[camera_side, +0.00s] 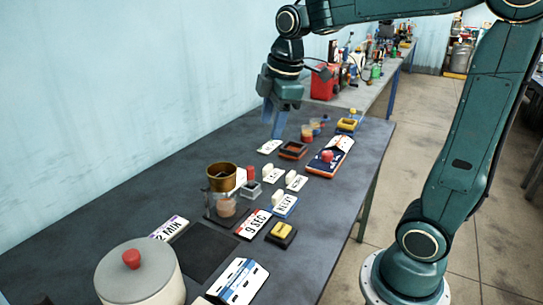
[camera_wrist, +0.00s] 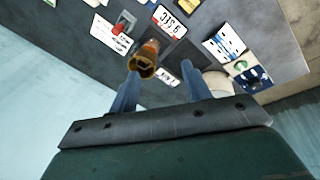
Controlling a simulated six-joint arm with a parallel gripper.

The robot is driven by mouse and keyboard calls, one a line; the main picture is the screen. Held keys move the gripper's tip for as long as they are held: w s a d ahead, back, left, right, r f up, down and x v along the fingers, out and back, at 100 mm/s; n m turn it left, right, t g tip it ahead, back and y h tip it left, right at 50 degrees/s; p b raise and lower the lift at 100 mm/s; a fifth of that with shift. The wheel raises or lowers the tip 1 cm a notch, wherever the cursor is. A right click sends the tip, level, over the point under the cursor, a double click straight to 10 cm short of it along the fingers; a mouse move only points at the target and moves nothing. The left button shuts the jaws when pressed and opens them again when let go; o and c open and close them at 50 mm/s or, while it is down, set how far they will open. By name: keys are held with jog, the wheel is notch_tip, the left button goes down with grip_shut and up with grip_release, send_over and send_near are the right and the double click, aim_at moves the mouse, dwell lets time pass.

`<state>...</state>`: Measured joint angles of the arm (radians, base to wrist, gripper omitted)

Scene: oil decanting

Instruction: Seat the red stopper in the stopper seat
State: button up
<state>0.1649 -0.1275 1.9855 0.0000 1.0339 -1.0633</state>
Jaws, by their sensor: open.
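A small red cylinder, which looks like the red stopper (camera_side: 251,173), stands upright just right of the brass cup (camera_side: 222,177). It also shows in the wrist view (camera_wrist: 117,29), beside or on a small grey block. That grey block (camera_side: 250,189) may be the stopper seat; I cannot tell whether the stopper touches it. My gripper (camera_side: 272,130) is above the table, farther back than the stopper and apart from it. In the wrist view its two blue fingers (camera_wrist: 160,70) are spread with nothing between them, and the brass cup (camera_wrist: 143,62) appears beyond the left fingertip.
A cylindrical pot (camera_side: 138,282) with a red knob stands at the front left. Label cards, a yellow button (camera_side: 283,230) and a blue-orange tray (camera_side: 314,166) with a red knob lie around. A wall borders the table at left. A dark flat plate (camera_side: 203,251) is bare.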

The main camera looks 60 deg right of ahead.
jog(key=w+d+f+n+g, duration=0.1)
jog(key=w+d+f+n, duration=0.35)
jog(key=w, duration=0.35)
jog(key=n+g, duration=0.2)
jog(key=n, duration=0.4)
send_over(250, 167)
notch_tip(250, 167, down, 6)
jog(key=shift+w+r, duration=0.1)
jog(key=shift+r, duration=0.05)
jog(key=shift+f, duration=4.3)
jog(key=shift+f, duration=2.6)
